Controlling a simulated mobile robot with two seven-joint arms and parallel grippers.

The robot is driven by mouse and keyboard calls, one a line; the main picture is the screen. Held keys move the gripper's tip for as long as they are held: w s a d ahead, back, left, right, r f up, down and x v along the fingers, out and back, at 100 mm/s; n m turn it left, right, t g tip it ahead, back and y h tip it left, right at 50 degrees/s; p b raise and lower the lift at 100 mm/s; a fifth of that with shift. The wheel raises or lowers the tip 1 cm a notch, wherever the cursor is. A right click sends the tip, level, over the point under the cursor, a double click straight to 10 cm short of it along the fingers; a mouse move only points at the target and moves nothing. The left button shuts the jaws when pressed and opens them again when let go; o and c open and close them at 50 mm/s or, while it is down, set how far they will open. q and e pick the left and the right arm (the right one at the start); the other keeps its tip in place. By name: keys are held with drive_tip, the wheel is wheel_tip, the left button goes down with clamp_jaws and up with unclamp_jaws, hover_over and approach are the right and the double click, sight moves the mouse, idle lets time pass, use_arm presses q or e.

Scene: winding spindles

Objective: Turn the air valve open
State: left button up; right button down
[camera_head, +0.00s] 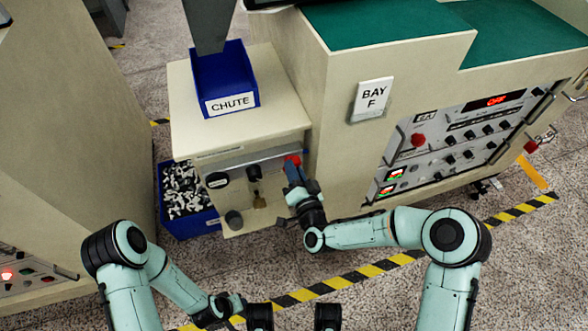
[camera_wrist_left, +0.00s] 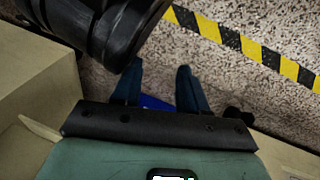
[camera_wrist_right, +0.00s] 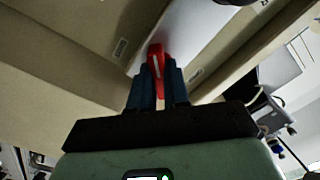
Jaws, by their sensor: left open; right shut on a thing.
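The air valve's red handle (camera_head: 292,160) is on the right part of the front panel (camera_head: 230,172) of the beige cabinet under the chute. In the right wrist view the red handle (camera_wrist_right: 157,60), with a pale stripe along it, sits between the fingertips. My right gripper (camera_head: 293,172) is shut on the handle; its fingers (camera_wrist_right: 159,84) cover the handle's sides. The valve body behind it is hidden. My left gripper (camera_head: 236,303) is low at the front, far from the panel. In the left wrist view its fingers (camera_wrist_left: 160,82) are apart with nothing between them.
A blue chute bin (camera_head: 226,85) stands on the cabinet. A blue crate (camera_head: 187,200) of black and white parts is on the floor at its left. The panel also has a dark knob (camera_head: 234,219). Striped tape (camera_head: 370,269) crosses the floor.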

use_arm(q)
drive_tip(key=shift+s+a+f+g+b, duration=0.15)
drive_tip(key=shift+s+f+b, duration=0.1)
drive_tip(key=shift+s+f, duration=0.25)
drive_tip(key=shift+s+a+f+g+b, duration=0.15)
drive_tip(key=shift+s+f+b, duration=0.15)
drive_tip(key=shift+s, duration=0.25)
use_arm(e)
drive_tip(key=shift+n, duration=4.3)
use_arm(q)
drive_tip(key=shift+d+f, duration=0.1)
use_arm(e)
drive_tip(key=c, duration=1.1)
unclamp_jaws()
use_arm(q)
drive_tip(key=shift+t, duration=0.6)
drive_tip(key=w+r, duration=0.1)
drive_tip(key=w+r+p, duration=0.1)
drive_tip(key=w+r, duration=0.1)
drive_tip(key=shift+w+d+r+p, duration=0.1)
drive_tip(key=shift+w+d+p, duration=0.2)
drive_tip(key=shift+p, duration=0.1)
use_arm(e)
drive_tip(key=v, duration=1.3)
drive_tip(key=shift+s, duration=0.15)
drive_tip(key=shift+d, duration=0.1)
